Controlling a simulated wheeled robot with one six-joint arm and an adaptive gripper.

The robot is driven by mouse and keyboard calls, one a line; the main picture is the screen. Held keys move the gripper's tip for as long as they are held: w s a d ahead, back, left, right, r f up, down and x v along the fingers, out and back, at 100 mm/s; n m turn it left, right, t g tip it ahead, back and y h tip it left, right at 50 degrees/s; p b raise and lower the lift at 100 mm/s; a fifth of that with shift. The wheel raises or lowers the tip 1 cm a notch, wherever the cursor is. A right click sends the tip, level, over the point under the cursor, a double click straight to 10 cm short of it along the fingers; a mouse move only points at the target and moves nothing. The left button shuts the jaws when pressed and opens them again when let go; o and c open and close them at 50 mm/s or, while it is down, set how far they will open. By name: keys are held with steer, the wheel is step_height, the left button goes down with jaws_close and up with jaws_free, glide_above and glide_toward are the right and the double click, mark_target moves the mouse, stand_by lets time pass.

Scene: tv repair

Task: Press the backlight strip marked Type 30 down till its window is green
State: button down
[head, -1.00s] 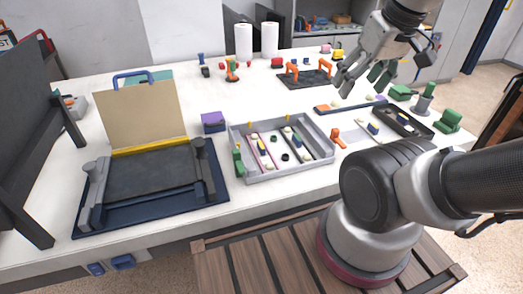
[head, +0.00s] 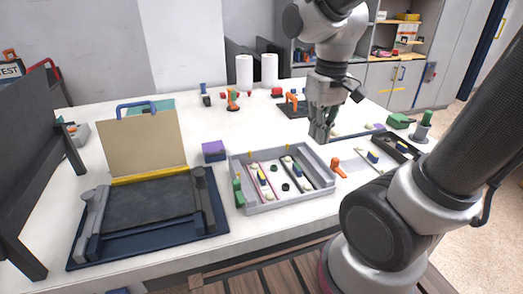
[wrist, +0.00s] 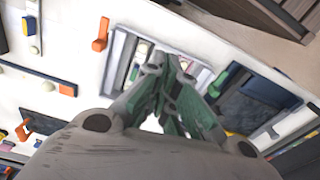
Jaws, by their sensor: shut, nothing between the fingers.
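A grey open tray (head: 285,203) stands on the bench with several narrow backlight strips in it, bearing white domes. One strip (head: 253,172) has a pink edge, and a darker strip (head: 303,168) lies to its right. I cannot read any Type mark or make out a window's colour. My gripper (head: 319,138) is shut and empty, pointing down above the bench just beyond the tray's right back corner. In the wrist view its fingers (wrist: 165,75) cover part of the tray (wrist: 119,65), hiding much of the inside.
A dark panel in a blue frame (head: 222,217) lies left of the tray, with a tan board (head: 140,145) upright behind it. A purple block (head: 214,151) stands by the tray's back left corner. An orange clamp (head: 338,168) and a dark tray (head: 408,150) are to the right.

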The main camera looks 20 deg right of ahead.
steer(key=w+a+f+m+g, duration=0.2)
steer(key=w+a+f+m, duration=0.4)
steer(key=w+a+f, duration=0.15)
steer(key=m+t, duration=0.1)
steer(key=m, duration=1.2)
glide_above(262, 175)
step_height(262, 175, down, 4)
steer(key=shift+w+f, duration=0.15)
steer(key=shift+f, duration=2.75)
steer(key=shift+f, duration=0.85)
steer(key=shift+r, duration=3.55)
